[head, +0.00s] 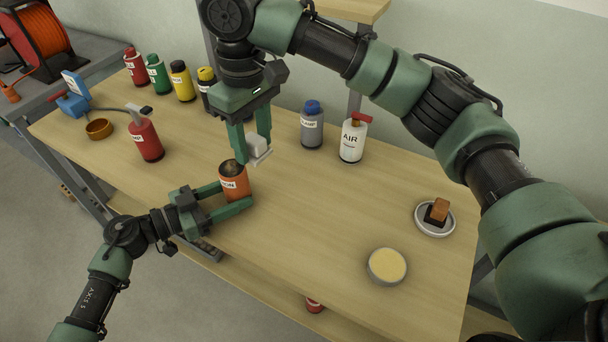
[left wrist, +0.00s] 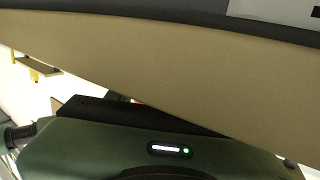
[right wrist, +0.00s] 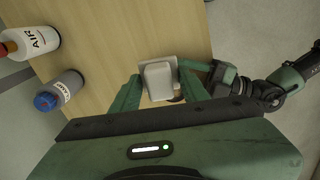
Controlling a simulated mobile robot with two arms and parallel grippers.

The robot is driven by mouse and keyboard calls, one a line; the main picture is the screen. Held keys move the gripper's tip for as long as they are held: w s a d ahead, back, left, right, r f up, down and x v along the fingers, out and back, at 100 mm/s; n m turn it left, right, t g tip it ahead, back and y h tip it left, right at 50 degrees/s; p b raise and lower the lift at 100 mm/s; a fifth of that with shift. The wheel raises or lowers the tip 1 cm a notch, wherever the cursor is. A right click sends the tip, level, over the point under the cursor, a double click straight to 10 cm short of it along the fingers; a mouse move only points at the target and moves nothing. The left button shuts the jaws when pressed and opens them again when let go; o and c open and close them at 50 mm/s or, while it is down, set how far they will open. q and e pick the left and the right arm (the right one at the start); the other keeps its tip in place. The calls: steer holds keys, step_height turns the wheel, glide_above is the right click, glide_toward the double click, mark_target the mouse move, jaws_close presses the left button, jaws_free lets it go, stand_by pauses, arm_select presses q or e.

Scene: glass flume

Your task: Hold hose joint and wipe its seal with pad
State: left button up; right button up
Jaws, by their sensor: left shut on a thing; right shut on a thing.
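The hose joint appears to be the orange cylinder (head: 235,183) with a dark top and a white label, upright at the table's front edge. My left gripper (head: 234,197) is shut around its sides from the front left. My right gripper (head: 252,148) points down and is shut on a pale grey pad (head: 258,150). The pad is just right of and near the cylinder's top; I cannot tell whether they touch. The right wrist view shows the pad (right wrist: 158,80) between the fingers, hiding most of the cylinder. The seal cannot be made out.
A grey bottle (head: 312,126) and a white AIR bottle (head: 353,138) stand behind. A round tin (head: 387,266) and a dish (head: 419,227) with a brown-handled block are at the right. A red bottle (head: 146,141) and several coloured bottles stand left. The table middle is clear.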

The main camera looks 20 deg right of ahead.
steer(key=shift+n, duration=0.7)
steer(key=shift+w+a+f, duration=0.2)
steer(key=shift+a+f, duration=0.25)
steer(key=shift+f, duration=0.25)
steer(key=shift+w+a+f, duration=0.2)
steer(key=shift+a+f, duration=0.3)
steer(key=shift+f, duration=0.2)
steer(key=shift+w+a+f, duration=0.2)
steer(key=shift+a+f, duration=0.25)
steer(key=shift+f, duration=0.25)
steer(key=shift+w+a+f, duration=0.25)
steer(key=shift+w+f, duration=0.05)
steer(key=shift+f, duration=0.3)
steer(key=shift+c, duration=0.5)
steer(key=w+a, duration=0.2)
steer(key=w, duration=0.1)
steer(key=shift+a+f, duration=0.2)
steer(key=shift+a, duration=0.1)
steer(key=shift+s+d, duration=1.45)
steer(key=shift+s, duration=0.25)
step_height(320, 180, up, 8)
glide_above(242, 172)
steer(key=shift+d+r, duration=0.1)
steer(key=shift+r, duration=0.1)
